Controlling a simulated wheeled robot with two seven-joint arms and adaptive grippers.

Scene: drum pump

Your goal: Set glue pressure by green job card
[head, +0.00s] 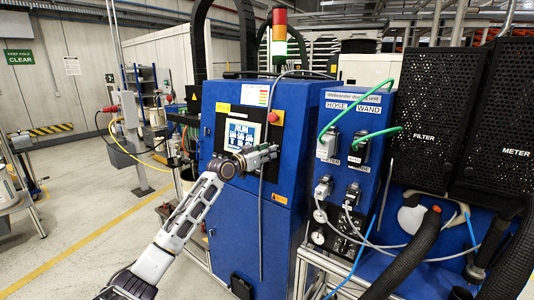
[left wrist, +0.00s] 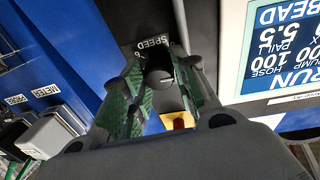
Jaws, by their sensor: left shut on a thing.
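My left gripper (head: 272,152) is at the front of the blue cabinet (head: 228,225), just right of and below the lit screen (head: 241,134). In the left wrist view its fingers (left wrist: 155,95) are shut on a dark round knob (left wrist: 158,78) beside a SPEED label (left wrist: 153,42). The screen also shows in the left wrist view (left wrist: 285,50), with RUN, BEAD 5.5, and PUMP and HOSE beside 100. Round gauges (head: 318,238) sit low on the right-hand blue panel. I cannot make out a green job card. My right gripper is out of view.
A red button (head: 273,117) sits just above my left gripper. The HOSE and WAND panel (head: 350,120) carries connectors and green cables. Black hoses (head: 415,250) and perforated black housings (head: 425,100) fill the right side.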

